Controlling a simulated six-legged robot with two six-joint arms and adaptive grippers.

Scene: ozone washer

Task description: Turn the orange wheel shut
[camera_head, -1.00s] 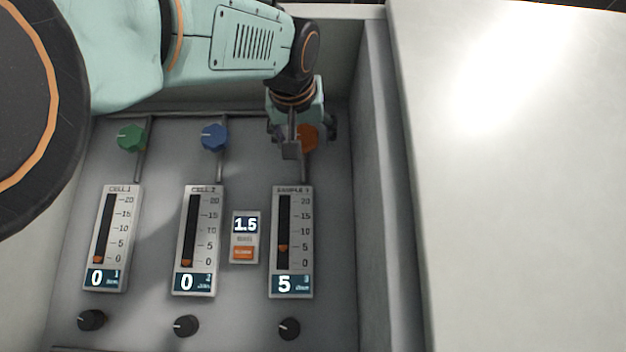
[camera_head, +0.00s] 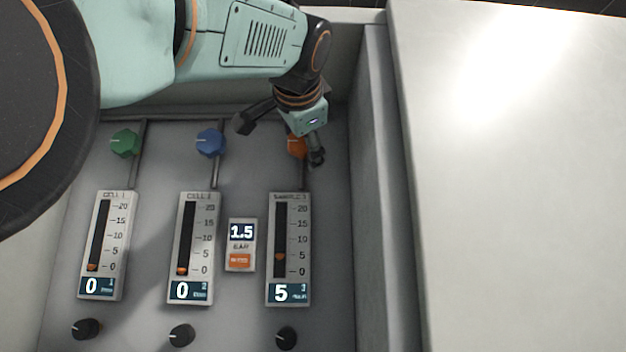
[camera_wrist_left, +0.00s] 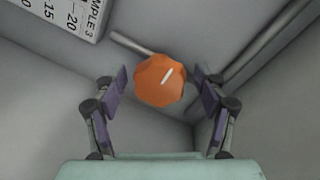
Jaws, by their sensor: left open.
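The orange wheel (camera_head: 296,146) sits on a pipe above the third gauge (camera_head: 289,248), partly hidden by my left gripper in the head view. The gauge's display reads 5. My left gripper (camera_head: 280,140) is open above the wheel. In the left wrist view the orange wheel (camera_wrist_left: 160,80), with a white pointer line slanting up to the right, lies between the two spread fingers of my gripper (camera_wrist_left: 161,79). Gaps show between the wheel and both fingers there. My right gripper is not in view.
A blue wheel (camera_head: 210,142) and a green wheel (camera_head: 125,143) are to the left, above gauges reading 0. A pressure display (camera_head: 241,233) reads 1.5. Black knobs line the bottom. A side wall (camera_head: 371,200) and a large white surface (camera_head: 510,200) are close on the right.

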